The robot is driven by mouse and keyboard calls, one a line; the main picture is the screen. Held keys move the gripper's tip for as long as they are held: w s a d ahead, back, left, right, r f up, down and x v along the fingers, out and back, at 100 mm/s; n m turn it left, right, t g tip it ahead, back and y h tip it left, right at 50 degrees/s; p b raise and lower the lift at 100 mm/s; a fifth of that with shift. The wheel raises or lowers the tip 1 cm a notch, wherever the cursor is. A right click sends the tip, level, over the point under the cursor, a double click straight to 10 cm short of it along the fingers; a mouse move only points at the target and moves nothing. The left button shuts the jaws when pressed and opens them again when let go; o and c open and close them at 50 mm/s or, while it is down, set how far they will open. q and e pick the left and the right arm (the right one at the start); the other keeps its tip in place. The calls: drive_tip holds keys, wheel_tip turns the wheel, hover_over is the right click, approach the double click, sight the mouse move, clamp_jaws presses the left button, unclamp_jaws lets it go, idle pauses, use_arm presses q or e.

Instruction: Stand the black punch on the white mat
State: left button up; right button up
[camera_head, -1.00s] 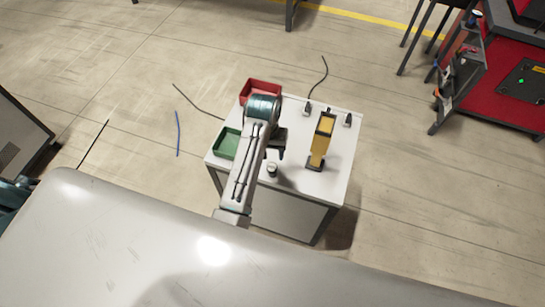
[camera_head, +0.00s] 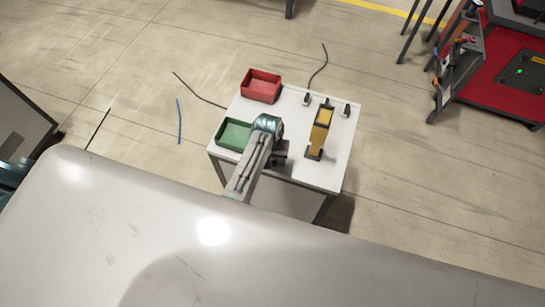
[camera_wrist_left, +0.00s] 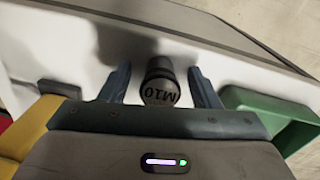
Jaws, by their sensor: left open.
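My left gripper (camera_head: 279,157) is low over the front part of the white table in the head view. In the left wrist view the gripper (camera_wrist_left: 159,70) is open, its two blue-grey fingers on either side of a dark cylinder (camera_wrist_left: 159,68) with a grey end marked M10. This may be the black punch; I cannot tell for sure. It appears upright, with a gap to each finger. In the head view my arm hides it. My right gripper is not in view.
A green tray (camera_head: 234,134) lies close to the left of my arm, a red tray (camera_head: 261,86) behind it. A yellow block with black ends (camera_head: 319,133) stands to the right. Small dark fittings (camera_head: 347,110) line the back edge.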

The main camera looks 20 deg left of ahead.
use_arm(q)
clamp_jaws()
drive_tip(key=shift+w, duration=0.1)
drive_tip(key=shift+r, duration=0.1)
